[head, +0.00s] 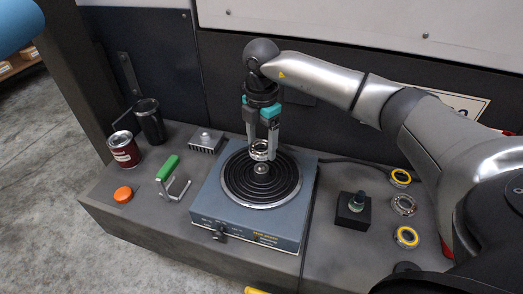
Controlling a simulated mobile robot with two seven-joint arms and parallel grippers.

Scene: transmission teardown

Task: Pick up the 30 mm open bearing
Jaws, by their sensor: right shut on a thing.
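My right gripper (261,151) is shut on an open metal bearing (259,147), a small silver ring without a coloured seal. It holds the ring over the middle of the black ringed plate (240,190) of a blue-grey heater (215,205). The ring is just above the plate's small central knob (261,169); I cannot tell if they touch. Another silver bearing (404,205) lies on the bench at the right, between two yellow-ringed bearings, one behind (400,177) and one in front (406,237). Sizes cannot be read. My left gripper is out of view.
A black block with a post (352,211) stands right of the heater. To the left are a green-handled tool (168,169), an orange disc (123,194), a red can (123,150), a dark cup (150,121) and a finned block (206,141). A cable runs along the heater's right side.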

